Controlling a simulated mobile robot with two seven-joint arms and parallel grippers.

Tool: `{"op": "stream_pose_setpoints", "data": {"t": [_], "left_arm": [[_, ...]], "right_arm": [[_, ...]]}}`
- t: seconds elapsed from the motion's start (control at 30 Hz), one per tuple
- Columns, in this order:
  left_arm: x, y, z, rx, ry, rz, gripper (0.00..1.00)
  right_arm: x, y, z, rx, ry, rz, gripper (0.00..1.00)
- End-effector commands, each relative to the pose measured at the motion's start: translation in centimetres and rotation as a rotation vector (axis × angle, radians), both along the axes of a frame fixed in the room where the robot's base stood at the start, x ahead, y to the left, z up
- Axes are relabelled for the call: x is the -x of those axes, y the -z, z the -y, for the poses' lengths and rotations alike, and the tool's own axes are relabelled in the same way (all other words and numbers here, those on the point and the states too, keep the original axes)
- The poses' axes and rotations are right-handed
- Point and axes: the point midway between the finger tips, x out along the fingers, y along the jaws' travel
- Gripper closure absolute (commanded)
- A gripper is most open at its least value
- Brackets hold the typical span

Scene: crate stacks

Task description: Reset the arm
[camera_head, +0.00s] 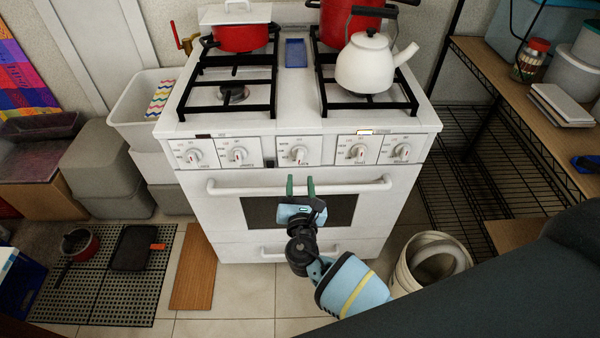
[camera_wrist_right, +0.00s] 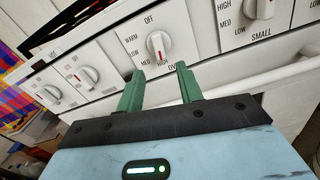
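My right gripper (camera_head: 300,186) is in front of the white stove (camera_head: 225,225), by the oven door handle (camera_head: 350,188). Its two green fingers are apart with nothing between them. In the right wrist view the open gripper (camera_wrist_right: 160,88) points at the stove's control panel, with a white oven knob (camera_wrist_right: 158,44) just beyond the fingertips. I cannot tell whether the fingers touch the handle. My left gripper is not in view.
A white kettle (camera_head: 366,64) and a red pot (camera_head: 243,38) stand on the stove. A white bucket (camera_head: 404,272) stands at the right. A wooden board (camera_head: 194,268) and a perforated dark mat (camera_head: 88,295) lie on the floor at left. A shelf (camera_head: 480,56) stands right.

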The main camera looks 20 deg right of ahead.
Motion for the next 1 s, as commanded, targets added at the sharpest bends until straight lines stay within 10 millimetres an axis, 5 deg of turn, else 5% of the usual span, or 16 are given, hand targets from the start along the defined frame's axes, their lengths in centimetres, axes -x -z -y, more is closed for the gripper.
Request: {"op": "stream_pose_setpoints", "data": {"t": [0.73,0.87,1.0], "left_arm": [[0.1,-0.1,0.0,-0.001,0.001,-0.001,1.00],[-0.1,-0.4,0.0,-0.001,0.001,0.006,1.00],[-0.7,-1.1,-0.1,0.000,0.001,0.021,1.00]], "right_arm": [[1.5,0.3,-0.2,-0.018,0.001,-0.007,0.64],[3.6,2.8,0.3,-0.180,0.007,-0.064,0.64],[8.7,7.7,1.1,-0.565,0.058,-0.169,0.64]]}}
